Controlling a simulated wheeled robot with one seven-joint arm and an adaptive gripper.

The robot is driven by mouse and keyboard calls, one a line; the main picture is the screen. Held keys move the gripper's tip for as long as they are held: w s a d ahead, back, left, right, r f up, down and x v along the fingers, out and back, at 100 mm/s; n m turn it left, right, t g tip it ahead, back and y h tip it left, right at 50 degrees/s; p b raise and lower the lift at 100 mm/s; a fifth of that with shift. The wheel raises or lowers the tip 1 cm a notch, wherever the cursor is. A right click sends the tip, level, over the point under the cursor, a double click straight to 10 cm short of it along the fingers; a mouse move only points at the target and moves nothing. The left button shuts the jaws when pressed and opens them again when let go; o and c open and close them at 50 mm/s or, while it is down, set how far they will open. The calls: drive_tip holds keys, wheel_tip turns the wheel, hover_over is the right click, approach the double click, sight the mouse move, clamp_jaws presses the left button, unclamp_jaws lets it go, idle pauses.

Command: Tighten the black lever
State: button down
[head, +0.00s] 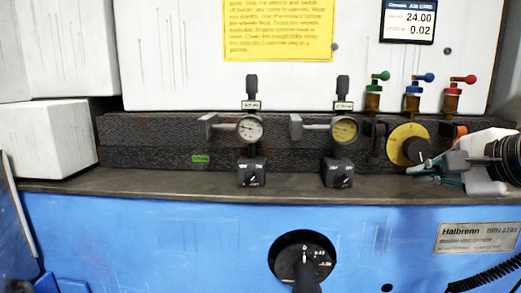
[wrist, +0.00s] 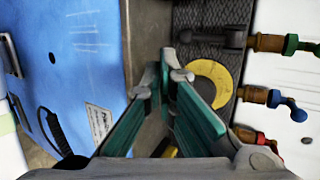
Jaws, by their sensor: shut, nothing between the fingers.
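Several black parts could be the black lever, and I cannot tell which is meant. One black upright lever (head: 376,138) stands left of the yellow disc (head: 396,143); it also shows at the top of the wrist view (wrist: 210,37). The disc carries a black knob (head: 416,150). Another black handle (head: 305,272) hangs from a round dial on the blue front. My gripper (head: 412,169) is shut and empty, coming in from the right, with its tips near the disc's lower edge. In the wrist view its fingers (wrist: 172,68) meet beside the yellow disc (wrist: 208,84) and hide part of it.
Brass taps with green (head: 380,76), blue (head: 422,78) and red (head: 463,80) handles stand above the disc. The grey ledge (head: 120,187) is mostly clear.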

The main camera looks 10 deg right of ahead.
drive_tip(key=s, duration=0.2)
drive_tip(key=shift+s+a, duration=0.15)
drive_tip(key=shift+s, duration=0.15)
drive_tip(key=s+a+f+n+g+y, duration=0.25)
drive_tip(key=a+f+n, duration=0.2)
drive_tip(key=a, duration=0.35)
drive_tip(key=s+a+f+n+g+y, duration=0.2)
drive_tip(key=a+f+n+g, duration=0.15)
drive_tip(key=a+n, duration=0.35)
drive_tip(key=s+a+f+n+g+h+p, duration=0.1)
drive_tip(key=s+a+f+n+g+h, duration=0.2)
drive_tip(key=s, duration=0.4)
drive_tip(key=s+a+f+n+g+h, duration=0.1)
drive_tip(key=s+f+n+g, duration=0.2)
drive_tip(key=s+n, duration=0.3)
wheel_tip(320, 180, up, 32)
drive_tip(key=t+p, duration=0.3)
drive_tip(key=p, duration=2.7)
drive_tip(key=shift+s+d+m+t+p, duration=0.25)
drive_tip(key=shift+d+m+t+p, duration=0.1)
drive_tip(key=shift+d+t, duration=0.1)
